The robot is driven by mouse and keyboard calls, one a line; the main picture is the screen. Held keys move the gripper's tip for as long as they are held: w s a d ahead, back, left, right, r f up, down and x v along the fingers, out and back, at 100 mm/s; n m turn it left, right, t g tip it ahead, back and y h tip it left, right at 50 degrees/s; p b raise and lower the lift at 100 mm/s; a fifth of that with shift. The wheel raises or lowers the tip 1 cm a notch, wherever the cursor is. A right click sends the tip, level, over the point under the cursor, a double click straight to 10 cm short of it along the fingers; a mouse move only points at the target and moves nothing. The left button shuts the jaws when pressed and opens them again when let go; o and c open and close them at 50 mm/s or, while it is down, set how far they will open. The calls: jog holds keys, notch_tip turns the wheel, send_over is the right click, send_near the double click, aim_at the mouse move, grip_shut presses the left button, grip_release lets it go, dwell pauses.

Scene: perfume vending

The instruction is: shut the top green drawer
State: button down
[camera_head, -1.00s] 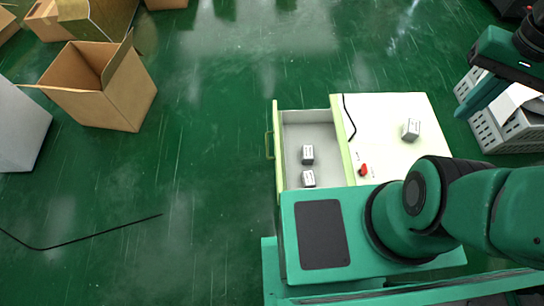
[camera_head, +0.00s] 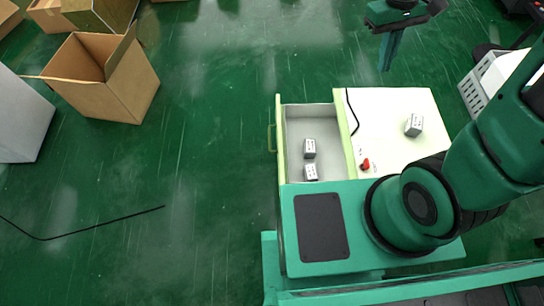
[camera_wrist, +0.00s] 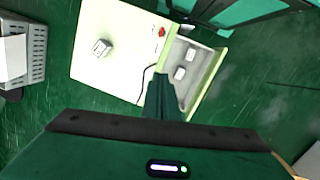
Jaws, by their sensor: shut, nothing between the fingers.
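The top green drawer (camera_head: 280,140) is pulled out to the left of its cabinet (camera_head: 400,108). It has a pale green front with a handle (camera_head: 271,138) on its outer face. Inside lie two small white boxes, one (camera_head: 309,148) behind the other (camera_head: 311,172). My gripper (camera_head: 386,68) is shut and empty, up at the top of the head view, beyond the cabinet and apart from the drawer. In the wrist view the gripper fingers (camera_wrist: 163,100) point towards the open drawer (camera_wrist: 208,84), overlapping its edge in the picture.
On the white cabinet top are another small white box (camera_head: 414,125), a red knob (camera_head: 365,164) and a black cable (camera_head: 351,108). A grey crate (camera_head: 473,92) stands to the right. An open cardboard box (camera_head: 103,80) is at the upper left.

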jog(key=w+a+f+n+h, duration=0.1)
jog(key=w+a+f+n, duration=0.25)
jog(key=a+f, duration=0.55)
jog(key=w+a+f+n+h, duration=0.1)
jog(key=w+a+f+n, duration=0.3)
jog(key=a+f, duration=0.55)
jog(key=s+a+f+n, duration=0.5)
jog(key=a+f, duration=0.4)
jog(key=a, duration=0.2)
jog(key=s+a+f+n+t, duration=0.1)
jog(key=s+a+f, duration=0.2)
jog(key=f, duration=0.2)
jog(key=s+a+f+n, duration=0.2)
jog(key=a+f, duration=0.1)
jog(key=f, duration=0.1)
jog(key=d+f, duration=0.7)
jog(key=f, duration=0.2)
jog(key=shift+s+d+f+h, duration=0.2)
jog(key=shift+s+d+h, duration=0.1)
jog(key=shift+d+h, duration=0.1)
